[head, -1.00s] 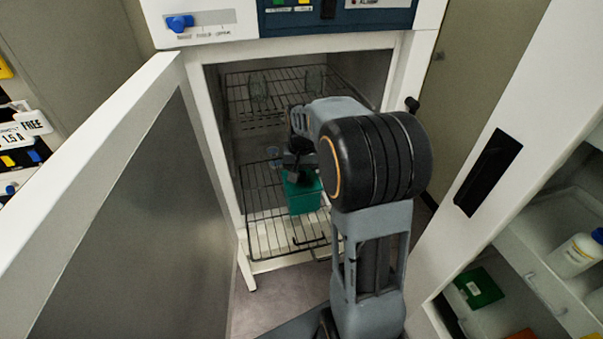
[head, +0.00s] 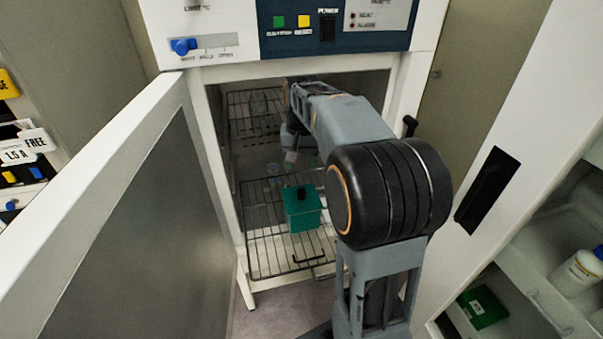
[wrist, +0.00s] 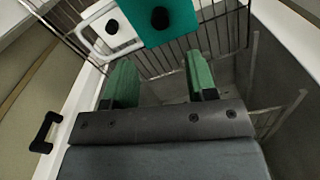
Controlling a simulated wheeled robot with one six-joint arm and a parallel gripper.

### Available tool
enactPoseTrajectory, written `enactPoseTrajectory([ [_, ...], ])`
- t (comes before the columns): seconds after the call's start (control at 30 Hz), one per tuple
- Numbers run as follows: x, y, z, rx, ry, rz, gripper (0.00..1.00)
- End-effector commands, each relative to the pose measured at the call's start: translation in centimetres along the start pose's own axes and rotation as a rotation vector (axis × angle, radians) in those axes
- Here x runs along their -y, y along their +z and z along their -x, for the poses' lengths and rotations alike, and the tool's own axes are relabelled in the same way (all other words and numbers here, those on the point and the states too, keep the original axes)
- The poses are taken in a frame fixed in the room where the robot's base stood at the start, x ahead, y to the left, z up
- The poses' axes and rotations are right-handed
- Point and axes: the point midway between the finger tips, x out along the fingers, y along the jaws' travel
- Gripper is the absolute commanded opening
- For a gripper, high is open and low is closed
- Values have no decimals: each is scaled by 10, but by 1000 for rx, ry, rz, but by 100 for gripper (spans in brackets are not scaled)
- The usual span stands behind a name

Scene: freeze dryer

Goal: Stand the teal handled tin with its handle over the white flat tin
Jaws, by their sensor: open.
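The teal tin (head: 302,213) stands upright on the front part of the lower wire shelf, with a black knob on top. In the wrist view the teal tin (wrist: 183,20) is at the top edge, partly cut off. A white flat tin (wrist: 126,40) with a black knob shows right beside it on the left. I cannot tell whether the teal tin's handle lies over it. I cannot make out the white tin in the head view. My gripper (wrist: 161,80) is open and empty, apart from both tins. In the head view it is behind the teal tin, partly hidden by my arm.
The lower wire shelf (head: 262,245) sticks out of the dryer chamber, with bare wire left of the teal tin. The open dryer door (head: 130,225) is at left. A white cabinet (head: 520,200) with a bottle stands at right.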

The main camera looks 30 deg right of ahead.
Motion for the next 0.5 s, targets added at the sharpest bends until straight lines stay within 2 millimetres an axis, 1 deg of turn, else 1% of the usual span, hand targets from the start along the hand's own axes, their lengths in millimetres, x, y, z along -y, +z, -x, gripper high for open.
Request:
enactPoseTrajectory([
  [0.07, 0, 0, 7, -2, -1, 1, 52],
  [0.13, 1, 4, 12, -8, -2, 10, 52],
  [0.17, 2, 8, 13, -16, -4, 19, 52],
  [0.23, 6, 24, 15, -41, -10, 58, 52],
  [0.27, 8, 34, 15, -56, -14, 78, 52],
  [0.37, 14, 70, 9, -119, -29, 166, 52],
  [0.4, 16, 86, 4, -145, -35, 203, 52],
  [0.5, 17, 120, -10, -208, -50, 289, 52],
])
